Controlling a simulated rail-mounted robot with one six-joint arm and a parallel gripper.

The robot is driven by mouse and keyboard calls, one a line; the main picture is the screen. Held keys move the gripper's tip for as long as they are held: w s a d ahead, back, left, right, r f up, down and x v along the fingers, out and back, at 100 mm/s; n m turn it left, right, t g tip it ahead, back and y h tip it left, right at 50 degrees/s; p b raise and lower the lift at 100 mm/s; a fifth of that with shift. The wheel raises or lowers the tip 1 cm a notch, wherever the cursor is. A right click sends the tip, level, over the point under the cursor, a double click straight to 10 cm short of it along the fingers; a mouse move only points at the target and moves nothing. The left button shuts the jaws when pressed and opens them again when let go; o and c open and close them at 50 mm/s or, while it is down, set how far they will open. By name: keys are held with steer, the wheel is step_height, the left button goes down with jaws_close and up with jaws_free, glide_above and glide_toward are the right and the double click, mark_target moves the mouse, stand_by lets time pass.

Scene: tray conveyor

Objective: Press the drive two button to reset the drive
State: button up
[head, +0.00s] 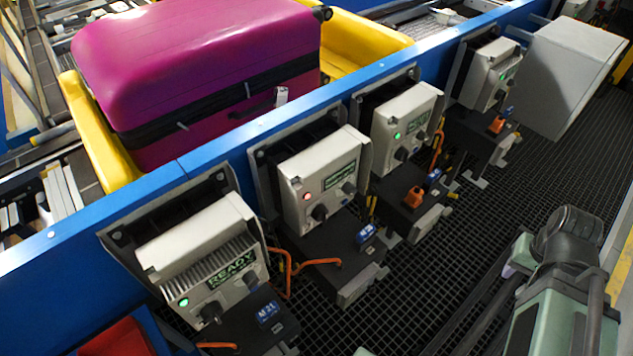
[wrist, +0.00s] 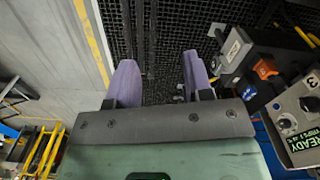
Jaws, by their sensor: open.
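Several pale drive boxes hang in a row along the blue conveyor side. The second box from the left (head: 315,180) has a red lit lamp (head: 307,197), a green text screen (head: 339,175) and dark round controls (head: 320,212) on its face. The nearest box (head: 205,250) shows a green lamp and "READY". My gripper (wrist: 157,62) is open and empty in the wrist view, its two purple fingers apart above the dark grating. It touches no box. A drive box with a "READY" screen (wrist: 306,148) shows at the right edge of that view.
A magenta suitcase (head: 200,60) lies in a yellow tray (head: 103,150) behind the blue rail (head: 180,180). Orange cables (head: 290,268) and dark motor units stick out below the boxes. A grey cabinet (head: 570,75) stands at the far right. Open grating (head: 430,270) lies in front.

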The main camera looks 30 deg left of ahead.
jaws_close()
stand_by(1.4)
